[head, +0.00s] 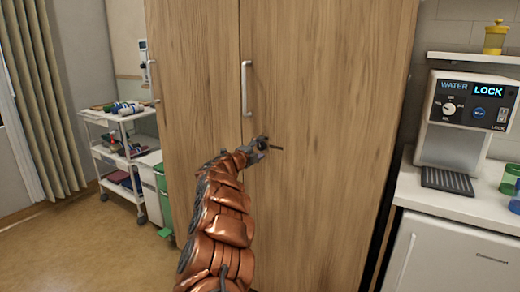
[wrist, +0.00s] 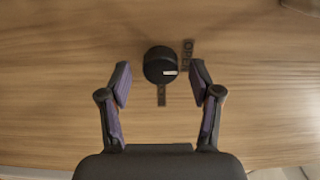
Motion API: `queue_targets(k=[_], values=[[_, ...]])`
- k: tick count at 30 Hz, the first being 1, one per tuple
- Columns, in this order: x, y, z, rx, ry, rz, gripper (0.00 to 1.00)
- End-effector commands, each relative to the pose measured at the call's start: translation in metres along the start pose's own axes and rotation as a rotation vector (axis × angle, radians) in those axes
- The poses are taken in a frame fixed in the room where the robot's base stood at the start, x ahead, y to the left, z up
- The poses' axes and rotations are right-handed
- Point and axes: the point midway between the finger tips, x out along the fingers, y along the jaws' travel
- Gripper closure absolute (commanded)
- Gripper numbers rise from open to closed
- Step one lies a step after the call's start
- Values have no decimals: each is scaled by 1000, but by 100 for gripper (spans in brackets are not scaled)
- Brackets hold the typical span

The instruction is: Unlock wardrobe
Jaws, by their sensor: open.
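The wooden wardrobe (head: 330,70) stands upright in the middle of the head view, with two doors that look shut and a light vertical handle (head: 247,90) on the right one. In the wrist view, a round black lock knob (wrist: 159,62) with a light pointer mark sits on the wood. Dark label plates lie beside it, one at its upper right (wrist: 187,54) and one below it (wrist: 161,95). My gripper (wrist: 160,82) is open, its two fingers on either side of and just short of the knob, apart from it. In the head view my gripper (head: 268,146) hides the knob.
A white trolley (head: 118,140) with supplies stands at the left, near a green bin (head: 163,200). On the right, a water dispenser (head: 465,120) stands on a white counter (head: 450,205) with green and blue cups. The floor at the lower left is clear.

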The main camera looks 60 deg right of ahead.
Motion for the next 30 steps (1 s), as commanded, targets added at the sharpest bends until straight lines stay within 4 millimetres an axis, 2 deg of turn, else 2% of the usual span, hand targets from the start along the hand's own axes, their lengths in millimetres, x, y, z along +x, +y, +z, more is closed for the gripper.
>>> queue_targets(k=[24,30], values=[[-91,0,2,1,-8,2,36],[-106,0,1,1,-4,1,36]])
